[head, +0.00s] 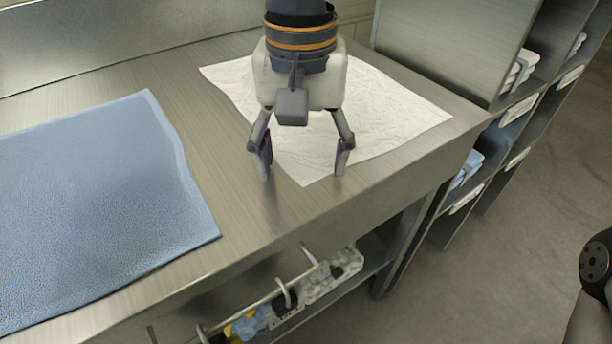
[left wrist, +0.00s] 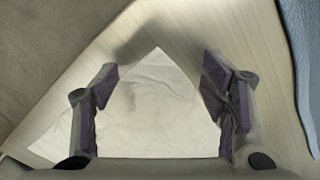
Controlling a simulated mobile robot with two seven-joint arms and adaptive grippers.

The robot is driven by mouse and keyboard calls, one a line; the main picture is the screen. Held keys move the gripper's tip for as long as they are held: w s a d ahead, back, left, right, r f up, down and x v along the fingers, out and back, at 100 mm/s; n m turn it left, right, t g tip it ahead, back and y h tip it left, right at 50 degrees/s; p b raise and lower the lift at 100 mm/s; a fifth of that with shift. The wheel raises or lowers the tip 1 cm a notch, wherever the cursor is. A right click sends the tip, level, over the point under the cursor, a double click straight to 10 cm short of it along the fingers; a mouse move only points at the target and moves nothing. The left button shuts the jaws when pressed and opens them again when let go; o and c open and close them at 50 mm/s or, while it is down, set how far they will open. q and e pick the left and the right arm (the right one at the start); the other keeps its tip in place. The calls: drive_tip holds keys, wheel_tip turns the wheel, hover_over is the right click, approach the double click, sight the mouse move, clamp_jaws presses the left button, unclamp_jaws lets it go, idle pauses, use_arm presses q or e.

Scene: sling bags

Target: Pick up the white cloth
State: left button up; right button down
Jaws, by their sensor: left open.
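The white cloth (head: 390,108) lies flat and slightly wrinkled on the metal table, one corner pointing to the table's front edge. My left gripper (head: 302,172) is above that front corner with its fingers spread to either side of it. The gripper body hides the middle of the cloth in the head view. In the left wrist view, the cloth (left wrist: 155,105) shows between the two open fingers (left wrist: 162,85), with its corner toward the top. Nothing is between the fingertips except the view of the cloth below. My right gripper is not in view.
A blue cloth (head: 90,200) lies on the left of the metal table (head: 240,205). A shelf unit (head: 450,45) with folded cloths stands at the right. A lower shelf under the table holds several items (head: 330,278).

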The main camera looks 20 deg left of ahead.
use_arm(q)
drive_tip(key=shift+w+f, duration=0.1)
drive_tip(key=shift+f, duration=0.25)
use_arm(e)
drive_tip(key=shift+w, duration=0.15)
use_arm(q)
drive_tip(key=shift+d+f, duration=0.1)
drive_tip(key=shift+f, duration=0.05)
drive_tip(key=shift+f, duration=0.25)
drive_tip(key=c, duration=0.7)
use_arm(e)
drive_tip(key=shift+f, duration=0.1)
